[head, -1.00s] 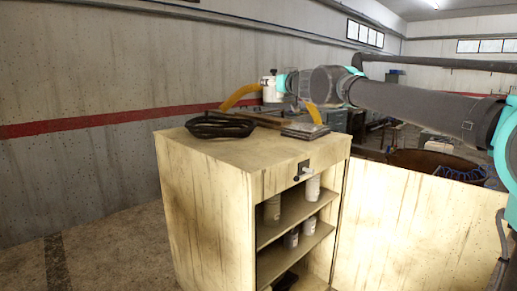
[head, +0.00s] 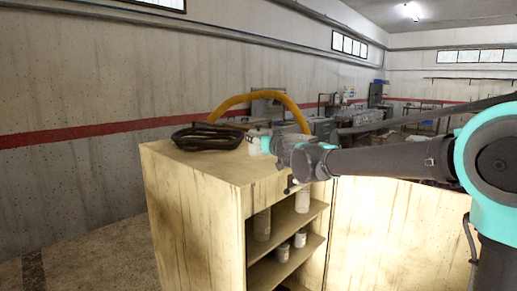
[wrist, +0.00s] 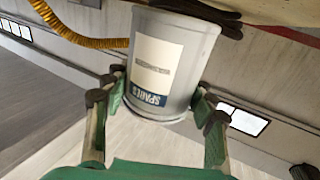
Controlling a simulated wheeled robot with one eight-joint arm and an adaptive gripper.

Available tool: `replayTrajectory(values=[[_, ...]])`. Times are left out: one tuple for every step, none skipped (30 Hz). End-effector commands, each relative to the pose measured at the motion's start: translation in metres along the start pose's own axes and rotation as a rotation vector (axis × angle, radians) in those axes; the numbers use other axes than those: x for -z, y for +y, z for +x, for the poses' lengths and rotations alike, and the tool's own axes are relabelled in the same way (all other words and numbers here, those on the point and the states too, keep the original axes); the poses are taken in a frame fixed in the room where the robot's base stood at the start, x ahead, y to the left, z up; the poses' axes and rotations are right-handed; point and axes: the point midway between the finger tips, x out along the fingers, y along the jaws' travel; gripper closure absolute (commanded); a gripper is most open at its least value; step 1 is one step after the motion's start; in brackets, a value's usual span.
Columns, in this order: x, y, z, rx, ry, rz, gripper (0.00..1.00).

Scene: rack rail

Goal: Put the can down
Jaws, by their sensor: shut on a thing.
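The can (wrist: 170,62) is grey with a white and blue label and fills the upper middle of the wrist view. My gripper (wrist: 160,98) is shut on it, a green finger at each side. In the head view my gripper (head: 263,144) is low over the right part of the cabinet top (head: 185,162). I cannot tell whether the can touches the cabinet top.
A coiled black cable (head: 209,136) lies on the cabinet top, left of my gripper. A yellow hose (head: 262,96) arches behind. Pale containers (head: 262,224) stand on the cabinet's open shelves. The front left of the top is clear.

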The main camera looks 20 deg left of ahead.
Motion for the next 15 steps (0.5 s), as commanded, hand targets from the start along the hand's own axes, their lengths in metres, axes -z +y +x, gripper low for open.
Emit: replayTrajectory(values=[[-0.002,0.0,0.0,0.0,0.0,0.0,0.8],[-0.003,0.0,0.0,0.0,0.0,0.0,0.8],[-0.006,0.0,0.0,0.0,0.0,0.0,0.8],[-0.008,0.0,0.0,0.0,0.0,0.0,0.8],[-0.011,0.0,0.0,0.0,0.0,0.0,0.8],[-0.016,0.0,0.0,0.0,0.0,0.0,0.8],[-0.02,0.0,0.0,0.0,0.0,0.0,0.8],[-0.024,0.0,0.0,0.0,0.0,0.0,0.8],[-0.03,0.0,0.0,0.0,0.0,0.0,0.8],[-0.034,0.0,0.0,0.0,0.0,0.0,0.8],[-0.037,0.0,0.0,0.0,0.0,0.0,0.8],[-0.04,0.0,0.0,0.0,0.0,0.0,0.8],[-0.041,0.0,0.0,0.0,0.0,0.0,0.8],[-0.041,0.0,0.0,0.0,0.0,0.0,0.8],[-0.041,0.0,0.0,0.0,0.0,0.0,0.8]])
